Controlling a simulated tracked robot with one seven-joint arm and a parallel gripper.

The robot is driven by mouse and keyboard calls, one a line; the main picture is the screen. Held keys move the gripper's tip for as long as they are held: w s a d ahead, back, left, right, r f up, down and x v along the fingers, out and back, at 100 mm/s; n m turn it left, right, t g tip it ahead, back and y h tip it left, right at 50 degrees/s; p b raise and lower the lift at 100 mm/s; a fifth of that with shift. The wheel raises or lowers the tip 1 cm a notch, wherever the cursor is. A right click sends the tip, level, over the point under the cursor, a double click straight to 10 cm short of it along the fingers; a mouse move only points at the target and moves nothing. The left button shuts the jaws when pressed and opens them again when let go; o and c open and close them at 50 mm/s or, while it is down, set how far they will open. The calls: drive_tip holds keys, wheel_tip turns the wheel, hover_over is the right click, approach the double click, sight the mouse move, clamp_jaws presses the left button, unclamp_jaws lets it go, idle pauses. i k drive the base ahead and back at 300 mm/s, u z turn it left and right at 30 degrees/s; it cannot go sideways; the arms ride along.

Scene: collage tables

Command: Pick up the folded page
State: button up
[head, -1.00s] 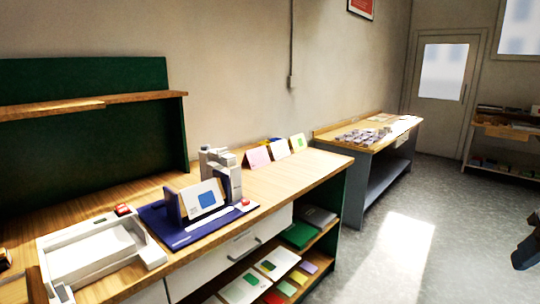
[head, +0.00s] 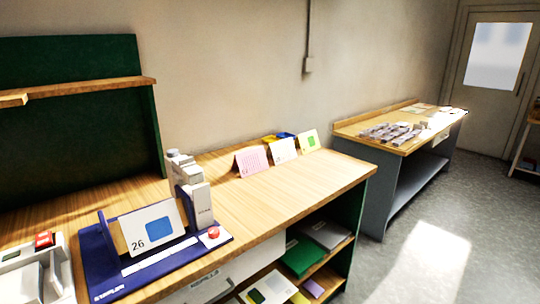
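A white page with a blue rounded patch and the number 26 (head: 152,228) stands tilted in a dark blue device (head: 110,272) on the near wooden bench. Further back on the same bench, a pink folded page (head: 251,161) stands tent-like. Beside it stand a white folded page (head: 283,150) and a page with a green patch (head: 309,141). I cannot tell which of these the task means. My gripper is not in view.
The wooden bench (head: 250,205) is clear between the device and the standing pages. A white machine with a red button (head: 44,240) is at the left. Shelves below hold green and grey items (head: 304,254). A second table (head: 402,148) bears small pieces; floor lies right.

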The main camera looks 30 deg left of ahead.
sight(254, 160)
drive_tip(key=u, duration=0.25)
drive_tip(key=i, duration=1.05)
drive_tip(key=u, duration=1.15)
drive_tip(key=i, duration=0.8)
drive_tip(key=u, duration=0.55)
drive_tip(key=k, duration=0.85)
drive_tip(key=u, duration=0.2)
drive_tip(key=i, duration=0.9)
drive_tip(key=z, duration=0.1)
